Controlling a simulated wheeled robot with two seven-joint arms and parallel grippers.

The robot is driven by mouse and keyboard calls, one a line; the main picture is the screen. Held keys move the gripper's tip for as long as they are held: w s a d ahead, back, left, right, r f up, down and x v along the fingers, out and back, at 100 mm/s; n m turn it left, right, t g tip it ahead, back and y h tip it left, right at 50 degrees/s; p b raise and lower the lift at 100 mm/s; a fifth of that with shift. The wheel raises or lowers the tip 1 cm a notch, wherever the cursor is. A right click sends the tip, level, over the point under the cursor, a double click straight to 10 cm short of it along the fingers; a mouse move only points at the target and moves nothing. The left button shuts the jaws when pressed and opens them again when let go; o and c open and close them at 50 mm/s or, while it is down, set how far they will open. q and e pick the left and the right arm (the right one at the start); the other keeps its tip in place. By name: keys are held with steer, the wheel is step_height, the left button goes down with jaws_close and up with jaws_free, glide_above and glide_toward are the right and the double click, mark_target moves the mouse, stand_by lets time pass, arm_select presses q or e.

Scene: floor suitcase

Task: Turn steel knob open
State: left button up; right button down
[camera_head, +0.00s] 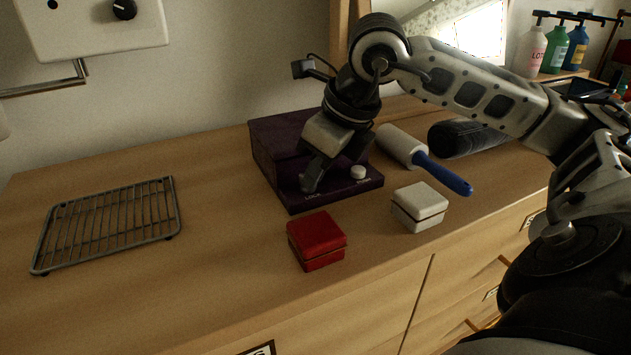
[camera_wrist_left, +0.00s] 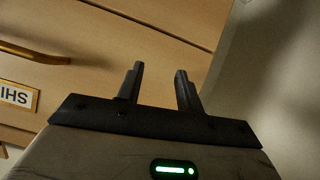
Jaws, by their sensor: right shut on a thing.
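A dark purple box (camera_head: 282,150) stands on the wooden dresser top, with a low ledge along its front. My right gripper (camera_head: 311,184) reaches down to the left part of that ledge. It is shut on what appears to be the steel knob, which its fingers hide, so I cannot tell how far the knob is turned. A pale round knob (camera_head: 358,172) sits on the ledge to the right of the gripper, apart from it. My left gripper (camera_wrist_left: 158,88) shows in the left wrist view, open and empty, near drawer fronts.
A red box (camera_head: 317,241) and a white box (camera_head: 419,206) stand in front of the purple box. A lint roller (camera_head: 402,147) with a blue handle and a dark cylinder (camera_head: 466,138) lie to the right. A wire rack (camera_head: 109,222) lies at left, with clear wood between.

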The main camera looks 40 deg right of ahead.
arm_select(q)
steer(key=shift+w+d+f+g+b, duration=0.15)
steer(key=shift+f+g, duration=0.05)
steer(key=shift+f, duration=0.4)
steer(key=shift+w+d+f+g+b, duration=0.15)
steer(key=shift+f+g, duration=0.05)
steer(key=shift+f, duration=0.4)
arm_select(e)
steer(key=shift+w+d+n+y, duration=0.15)
steer(key=shift+n+y, duration=0.15)
steer(key=shift+n, duration=0.8)
arm_select(q)
steer(key=shift+w+r, duration=0.1)
arm_select(e)
steer(key=shift+r, duration=0.1)
steer(key=c, duration=1.6)
jaws_free()
arm_select(q)
steer(key=shift+a, duration=0.15)
arm_select(e)
steer(key=shift+o, duration=0.2)
